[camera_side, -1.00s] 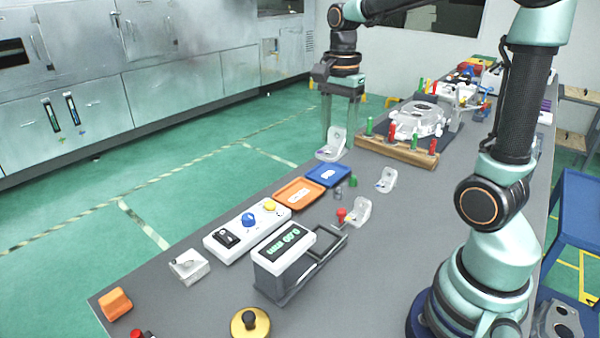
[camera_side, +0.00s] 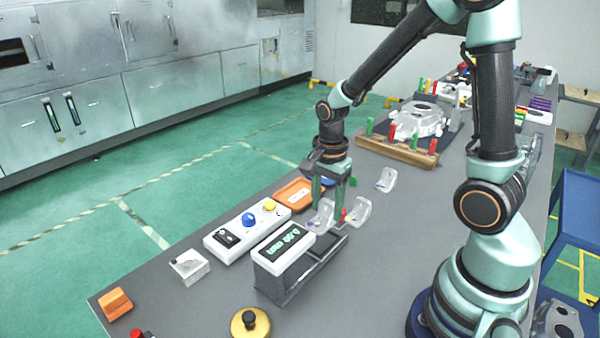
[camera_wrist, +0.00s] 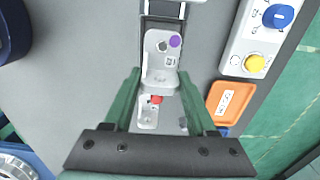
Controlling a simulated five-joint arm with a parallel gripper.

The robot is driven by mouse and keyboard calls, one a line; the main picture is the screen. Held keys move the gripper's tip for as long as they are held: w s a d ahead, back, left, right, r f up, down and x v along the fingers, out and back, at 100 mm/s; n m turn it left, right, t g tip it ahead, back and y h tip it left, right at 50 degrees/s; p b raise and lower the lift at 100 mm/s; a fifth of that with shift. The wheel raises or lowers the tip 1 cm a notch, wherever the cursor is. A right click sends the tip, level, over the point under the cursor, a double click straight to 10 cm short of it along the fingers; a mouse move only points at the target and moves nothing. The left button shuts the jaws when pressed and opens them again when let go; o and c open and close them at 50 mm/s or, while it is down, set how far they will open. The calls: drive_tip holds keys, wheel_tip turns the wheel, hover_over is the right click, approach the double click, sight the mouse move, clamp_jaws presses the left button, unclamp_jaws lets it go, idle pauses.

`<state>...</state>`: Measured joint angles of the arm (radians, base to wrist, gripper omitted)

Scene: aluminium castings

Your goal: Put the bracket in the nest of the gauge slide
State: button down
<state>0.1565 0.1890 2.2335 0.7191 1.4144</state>
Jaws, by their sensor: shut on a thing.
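My gripper (camera_side: 331,198) is shut on a pale metal bracket (camera_side: 321,217) with an upright plate and a flat foot. In the wrist view the bracket (camera_wrist: 160,58) sits between my fingertips (camera_wrist: 160,78), with a purple dot on its foot. The gauge (camera_side: 283,250) has a white top and a green-lit display. Its dark slide (camera_side: 330,246) lies right beside it, just in front of the held bracket. In the wrist view the slide (camera_wrist: 162,22) is partly hidden by the bracket. I cannot tell whether the bracket touches it.
A third bracket (camera_side: 386,180) is farther back. A control box (camera_side: 246,229), orange tray (camera_side: 294,194) and white block (camera_side: 190,266) are left.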

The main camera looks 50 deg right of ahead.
sight(326, 217)
drive_tip(key=shift+f, duration=2.35)
drive_tip(key=shift+f, duration=0.1)
drive_tip(key=shift+c, duration=1)
unclamp_jaws()
